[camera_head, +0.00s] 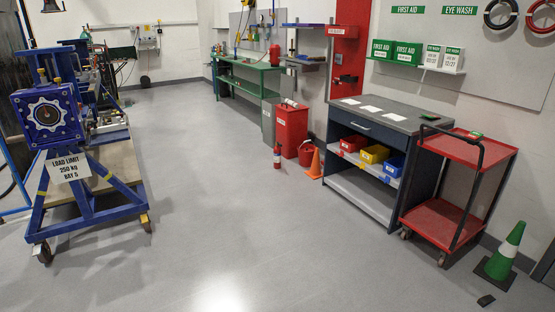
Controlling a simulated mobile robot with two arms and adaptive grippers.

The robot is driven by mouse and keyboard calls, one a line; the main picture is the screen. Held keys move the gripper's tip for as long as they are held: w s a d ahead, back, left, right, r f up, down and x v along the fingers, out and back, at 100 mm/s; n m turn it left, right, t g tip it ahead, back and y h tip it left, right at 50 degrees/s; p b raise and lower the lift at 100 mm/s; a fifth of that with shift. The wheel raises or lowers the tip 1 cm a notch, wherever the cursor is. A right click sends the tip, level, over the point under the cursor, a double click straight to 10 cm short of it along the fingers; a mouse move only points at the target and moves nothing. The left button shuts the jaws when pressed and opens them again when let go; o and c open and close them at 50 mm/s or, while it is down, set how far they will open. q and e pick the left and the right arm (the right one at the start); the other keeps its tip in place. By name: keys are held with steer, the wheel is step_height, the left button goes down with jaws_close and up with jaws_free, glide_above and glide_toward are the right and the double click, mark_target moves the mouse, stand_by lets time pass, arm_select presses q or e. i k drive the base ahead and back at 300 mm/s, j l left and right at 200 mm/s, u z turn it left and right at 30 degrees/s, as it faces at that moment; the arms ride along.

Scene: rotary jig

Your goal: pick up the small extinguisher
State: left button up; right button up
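A small red extinguisher (277,157) with a dark top stands upright on the grey floor, right of the picture's middle. It is just in front of a red bin (291,130), with a little floor showing around its base. Another red rounded object (275,55) sits on the far green bench; it is too small to tell what it is. Neither of my grippers is in view.
An orange cone (315,164) and a red bucket (305,152) stand right of the extinguisher. A grey cabinet (362,196), red cart (440,222) and green cone (503,255) line the right side. A blue wheeled jig (47,115) stands left. The middle floor is clear.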

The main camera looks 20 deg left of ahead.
mark_target(276, 150)
steer(key=i+j+u, duration=0.25)
steer(key=i, duration=0.15)
steer(key=i+u, duration=0.2)
steer(key=i, duration=0.15)
steer(key=i+u, duration=0.2)
steer(key=i, duration=4.15)
